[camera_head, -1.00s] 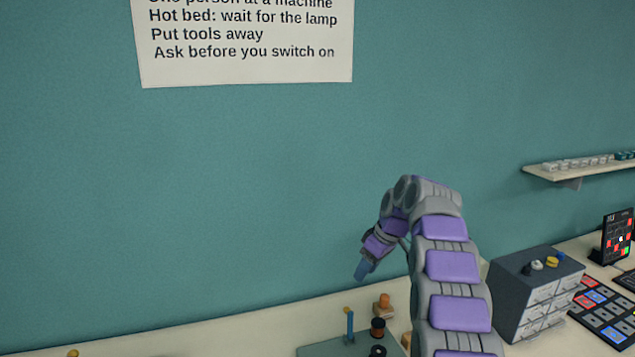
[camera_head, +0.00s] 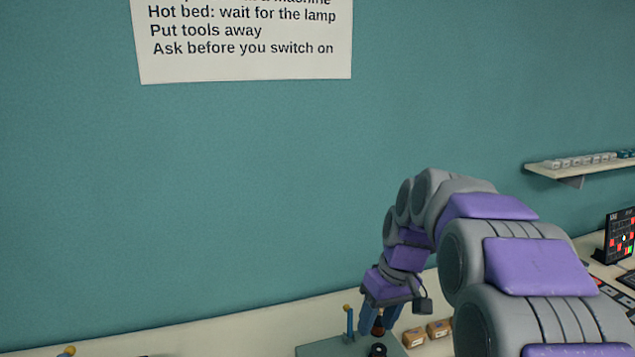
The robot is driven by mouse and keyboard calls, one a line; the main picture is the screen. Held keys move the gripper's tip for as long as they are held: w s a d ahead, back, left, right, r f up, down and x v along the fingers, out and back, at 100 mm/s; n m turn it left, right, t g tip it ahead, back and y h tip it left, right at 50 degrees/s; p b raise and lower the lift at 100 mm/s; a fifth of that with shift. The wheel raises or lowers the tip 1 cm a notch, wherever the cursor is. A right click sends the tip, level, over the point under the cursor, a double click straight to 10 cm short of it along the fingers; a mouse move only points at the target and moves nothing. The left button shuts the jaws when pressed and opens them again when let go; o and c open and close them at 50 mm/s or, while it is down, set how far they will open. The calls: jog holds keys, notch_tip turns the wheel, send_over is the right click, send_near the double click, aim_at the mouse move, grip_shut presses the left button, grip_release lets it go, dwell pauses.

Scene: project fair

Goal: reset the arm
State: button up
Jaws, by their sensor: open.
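My arm, in purple and grey, rises from the lower right of the head view and bends down to the left. My gripper (camera_head: 381,322) points downward with its blue fingers apart. It is open over the back right part of a grey-green board (camera_head: 325,348) on the bench. A dark, reddish-brown small piece shows between or behind the fingers; I cannot tell whether they touch it.
A blue post (camera_head: 349,323) stands on the board left of my gripper, and a black round piece (camera_head: 377,350) sits below it. Small wooden blocks (camera_head: 438,328) lie to the right. A shelf (camera_head: 580,168) and a dark screen (camera_head: 619,236) are at the right.

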jog(key=s+f+m, duration=0.1)
jog(key=s+f, duration=0.2)
jog(key=s, duration=0.8)
jog(key=s+d+f+m+g+h+b, duration=0.1)
jog(key=s+f, duration=0.3)
jog(key=s, duration=0.6)
jog(key=s+d+f+m+h+b, duration=0.1)
jog(key=s+f+m, duration=0.1)
jog(key=s, duration=0.9)
jog(key=shift+s+d+f+m+g, duration=0.3)
jog(key=shift+f+m, duration=0.1)
jog(key=shift+f, duration=0.5)
